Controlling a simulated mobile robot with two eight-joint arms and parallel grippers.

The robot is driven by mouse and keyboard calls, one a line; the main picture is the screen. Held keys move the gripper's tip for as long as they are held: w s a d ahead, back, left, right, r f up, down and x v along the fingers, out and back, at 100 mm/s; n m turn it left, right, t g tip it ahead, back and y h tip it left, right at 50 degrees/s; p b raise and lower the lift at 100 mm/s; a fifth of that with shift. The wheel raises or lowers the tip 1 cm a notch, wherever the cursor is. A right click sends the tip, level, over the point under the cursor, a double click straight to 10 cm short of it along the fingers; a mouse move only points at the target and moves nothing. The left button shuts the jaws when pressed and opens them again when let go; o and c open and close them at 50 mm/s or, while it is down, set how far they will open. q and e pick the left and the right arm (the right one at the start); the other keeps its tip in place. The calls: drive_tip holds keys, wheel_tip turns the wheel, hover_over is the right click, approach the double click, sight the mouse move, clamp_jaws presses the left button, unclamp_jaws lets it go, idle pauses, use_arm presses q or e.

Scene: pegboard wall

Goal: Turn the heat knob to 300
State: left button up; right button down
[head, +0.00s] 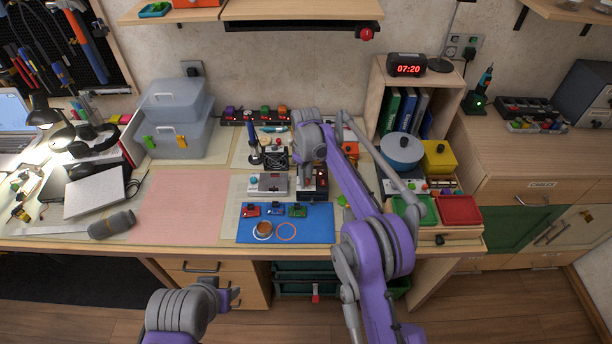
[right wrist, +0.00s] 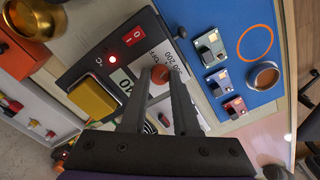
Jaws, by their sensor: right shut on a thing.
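The black heat station (right wrist: 100,60) has a red rocker switch (right wrist: 134,36), a small lit red light and a white dial scale (right wrist: 178,58) with numbers. The station (head: 322,184) also shows in the head view, under my right gripper. The orange-red knob (right wrist: 160,74) is between the fingertips of my right gripper (right wrist: 161,82), which is shut on it. Fingers partly cover the knob and scale, so I cannot read its setting. My left gripper (head: 231,295) is low in front of the desk, away from the station; its jaw opening is unclear.
A blue mat (head: 255,232) with several small boards, a copper-coloured round dish (head: 264,231) and an orange ring (head: 286,232) lies in front. The pink mat (head: 185,207) to the left is clear.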

drive_tip(key=m, duration=0.4)
drive_tip(key=shift+m, duration=0.3)
drive_tip(key=m, duration=0.4)
drive_tip(key=shift+m, duration=0.4)
drive_tip(key=c, duration=0.7)
unclamp_jaws()
drive_tip(key=shift+o, duration=0.2)
wheel_tip(320, 180, up, 11)
drive_tip(key=p, duration=0.1)
drive_tip(key=shift+f, duration=0.1)
